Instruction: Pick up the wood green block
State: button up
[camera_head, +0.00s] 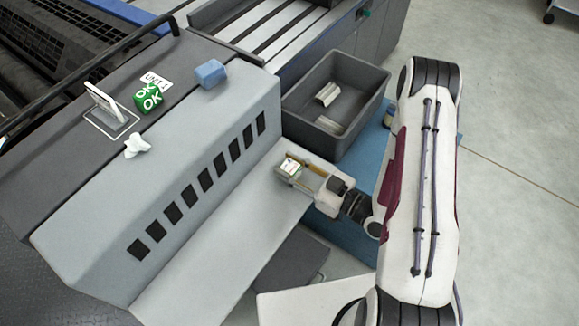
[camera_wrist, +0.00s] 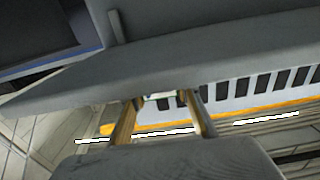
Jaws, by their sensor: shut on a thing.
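My gripper (camera_head: 290,171) is shut on a small block (camera_head: 291,165), low in front of the machine's sloped face. The block shows a pale top face with small coloured marks; I cannot tell whether it is the wood green block. In the wrist view my gripper's fingers (camera_wrist: 163,100) stand either side of a thin pale and green edge (camera_wrist: 160,96); the rest of the block is hidden. A bright green cube with white "OK" lettering (camera_head: 149,97) sits on the machine's dark top, well left of and apart from my gripper.
A blue block (camera_head: 210,74), a small white piece (camera_head: 137,146) and a tilted white card on a stand (camera_head: 104,103) are on the machine. A dark grey bin (camera_head: 345,85) with pale pieces inside stands just beyond my gripper. A light shelf (camera_head: 215,262) runs below the machine's slotted face.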

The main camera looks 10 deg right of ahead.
aim_at(290, 166)
jog(key=shift+r, duration=4.85)
